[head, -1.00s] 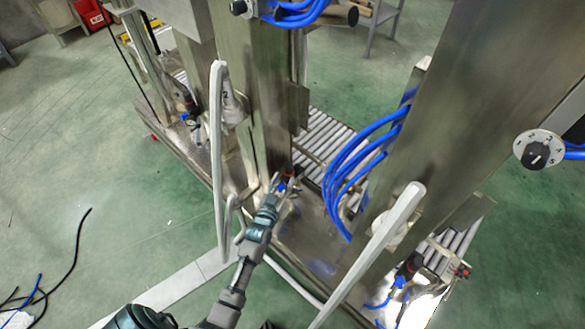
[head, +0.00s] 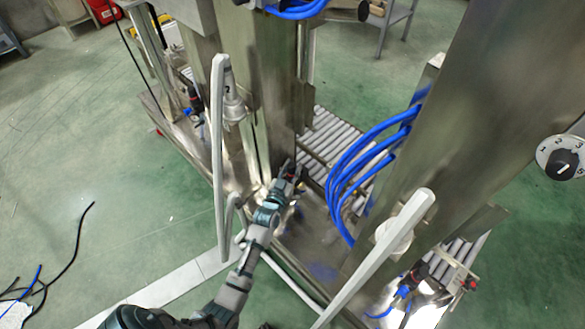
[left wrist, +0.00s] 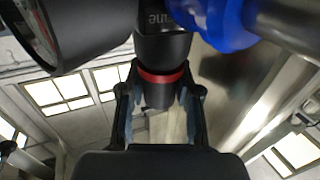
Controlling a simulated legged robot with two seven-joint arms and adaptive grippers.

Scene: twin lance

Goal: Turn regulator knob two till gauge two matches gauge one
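Regulator knob two, black with a red ring, shows in the left wrist view (left wrist: 160,90) between my left fingers. My left gripper (left wrist: 162,100) is open around it, with a gap beside the knob's end; contact at the red ring is hard to judge. In the head view my left gripper (head: 288,178) is at the middle regulator and largely covers it. A round black gauge body (left wrist: 65,30) shows beside the knob at the upper left, its reading not legible. Another regulator (head: 195,100) is at the left and another (head: 418,272) at the right. My right gripper is not in view.
Steel columns (head: 440,150) and pale bars (head: 217,160) stand close around my left arm. Blue hoses (head: 345,165) run right of the gripper. A roller conveyor (head: 325,135) lies behind. A numbered dial (head: 562,160) is at far right. The green floor (head: 130,170) at left is mostly clear.

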